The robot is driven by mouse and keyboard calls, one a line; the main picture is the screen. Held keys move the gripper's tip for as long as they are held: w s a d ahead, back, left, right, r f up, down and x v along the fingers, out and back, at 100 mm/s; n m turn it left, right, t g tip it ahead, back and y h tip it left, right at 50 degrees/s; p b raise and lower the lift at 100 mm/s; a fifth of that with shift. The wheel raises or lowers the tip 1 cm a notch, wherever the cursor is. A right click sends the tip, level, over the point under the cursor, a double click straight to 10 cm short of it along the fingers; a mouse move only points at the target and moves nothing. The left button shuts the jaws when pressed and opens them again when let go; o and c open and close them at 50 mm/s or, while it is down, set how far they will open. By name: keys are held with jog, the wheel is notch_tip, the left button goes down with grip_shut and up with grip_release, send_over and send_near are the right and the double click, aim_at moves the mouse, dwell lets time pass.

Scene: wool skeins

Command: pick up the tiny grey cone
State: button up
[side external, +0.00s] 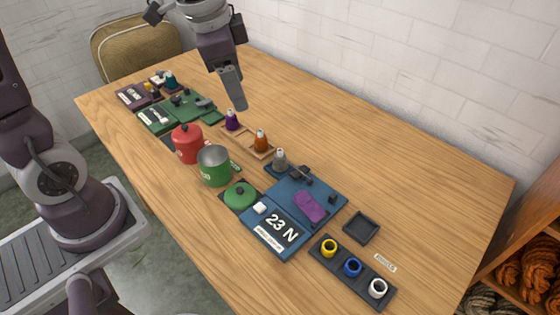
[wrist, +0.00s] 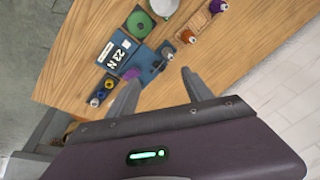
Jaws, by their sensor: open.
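In the wrist view the grey cone (wrist: 167,53) lies just beyond my fingertips, near the blue board. My gripper (side external: 238,104) is open and empty, raised above the table, up and to the left of the grey cone in the side view. In the wrist view my gripper's (wrist: 160,77) two fingers are spread apart with nothing between them.
A blue board (side external: 290,196) with a purple piece (side external: 310,206) is beside the grey cone. A green pot (side external: 214,167) and red canister (side external: 187,144) stand to the left. A dark tray (side external: 361,227) and a rack of rings (side external: 352,271) lie nearer. The table's right side is clear.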

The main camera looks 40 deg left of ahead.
jog(key=w+a+f+m+g, duration=0.1)
jog(key=w+f+m, duration=0.1)
jog(key=w+f, duration=0.35)
jog(key=m+g+h, duration=0.1)
jog(key=m, duration=0.2)
send_near(279, 150)
jog(key=shift+m+h, duration=0.4)
jog(key=shift+m, duration=0.3)
jog(key=f, duration=0.2)
jog(key=w+f, duration=0.1)
jog(key=f, duration=0.1)
jog(key=shift+a+f, duration=0.1)
jog(key=shift+a, duration=0.1)
jog(key=f, duration=0.5)
jog(key=d+f, duration=0.1)
jog(key=f, duration=0.1)
jog(key=shift+w+f, duration=0.1)
jog(key=shift+f, duration=0.2)
grip_shut()
jog(key=shift+r, duration=0.1)
notch_tip(279, 150, up, 15)
